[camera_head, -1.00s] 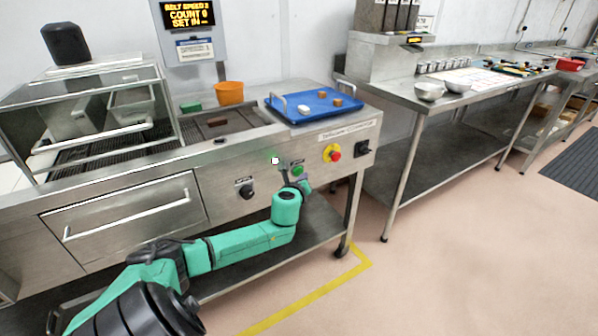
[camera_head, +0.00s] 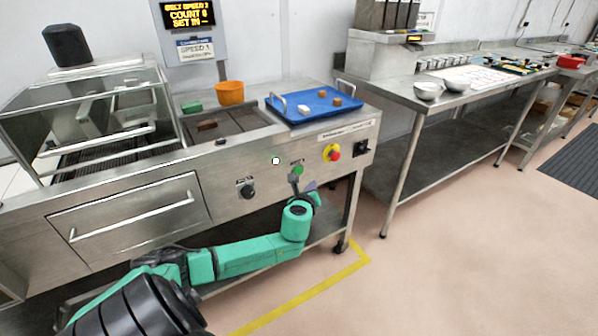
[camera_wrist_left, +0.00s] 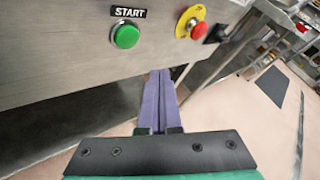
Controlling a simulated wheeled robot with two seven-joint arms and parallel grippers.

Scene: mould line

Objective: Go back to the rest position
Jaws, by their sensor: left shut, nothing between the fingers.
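My left arm comes in from the lower left, and my left gripper (camera_head: 312,187) is low in front of the machine's front panel (camera_head: 222,183). In the left wrist view its two purple fingers (camera_wrist_left: 160,75) lie together, shut with nothing between them. They are below and to the right of the green START button (camera_wrist_left: 126,36), apart from it. The button also shows in the head view (camera_head: 299,170). My right gripper is not in view.
A red stop button on yellow (camera_head: 332,152) is right of START. A steel table (camera_head: 470,97) stands right; floor (camera_head: 450,250) is clear.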

